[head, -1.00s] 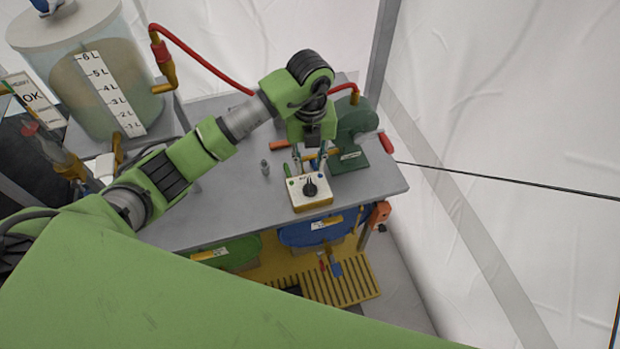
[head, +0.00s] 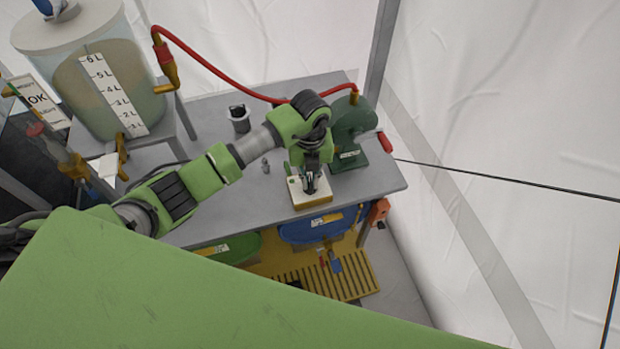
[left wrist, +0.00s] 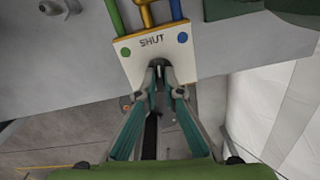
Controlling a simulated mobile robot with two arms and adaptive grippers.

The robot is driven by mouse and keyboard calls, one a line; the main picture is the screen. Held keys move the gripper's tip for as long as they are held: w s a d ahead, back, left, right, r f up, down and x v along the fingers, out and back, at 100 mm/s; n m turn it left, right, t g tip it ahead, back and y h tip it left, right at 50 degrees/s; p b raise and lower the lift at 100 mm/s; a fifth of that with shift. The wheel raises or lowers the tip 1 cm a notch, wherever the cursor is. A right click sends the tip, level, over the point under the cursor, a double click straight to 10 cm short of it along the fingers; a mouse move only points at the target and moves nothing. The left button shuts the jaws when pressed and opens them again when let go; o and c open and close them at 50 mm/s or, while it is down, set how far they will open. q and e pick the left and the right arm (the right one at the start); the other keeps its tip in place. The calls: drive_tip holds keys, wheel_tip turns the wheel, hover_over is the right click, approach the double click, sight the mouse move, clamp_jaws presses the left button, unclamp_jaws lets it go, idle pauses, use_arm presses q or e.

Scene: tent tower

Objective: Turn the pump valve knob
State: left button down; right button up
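The pump valve is a small pale box (head: 312,200) at the front of the grey table in the head view. In the left wrist view the box (left wrist: 190,60) bears the word SHUT, a green dot at left and a blue dot at right. My left gripper (head: 310,184) is over the box, pointing down. In the left wrist view its fingertips (left wrist: 159,72) are close together with the dark knob (left wrist: 159,66) between them. The fingers hide most of the knob, and I cannot read where it points. My right gripper is not in view.
A green pump (head: 352,135) with a red handle stands just right of my left gripper. A large tank (head: 95,85) with a litre scale is at far left. A red hose runs behind.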

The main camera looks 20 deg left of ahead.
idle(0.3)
use_arm(q)
drive_tip(key=shift+m+b, duration=0.45)
drive_tip(key=shift+m, duration=0.15)
drive_tip(key=m+b, duration=0.4)
drive_tip(key=m, duration=0.1)
drive_tip(key=shift+f, duration=0.2)
drive_tip(key=m+b, duration=0.3)
drive_tip(key=shift+m, duration=0.4)
drive_tip(key=shift+r+m+b, duration=0.2)
drive_tip(key=shift+m+b, duration=0.7)
drive_tip(key=shift+b, duration=0.1)
drive_tip(key=c, duration=2.2)
unclamp_jaws()
drive_tip(key=shift+o, duration=0.2)
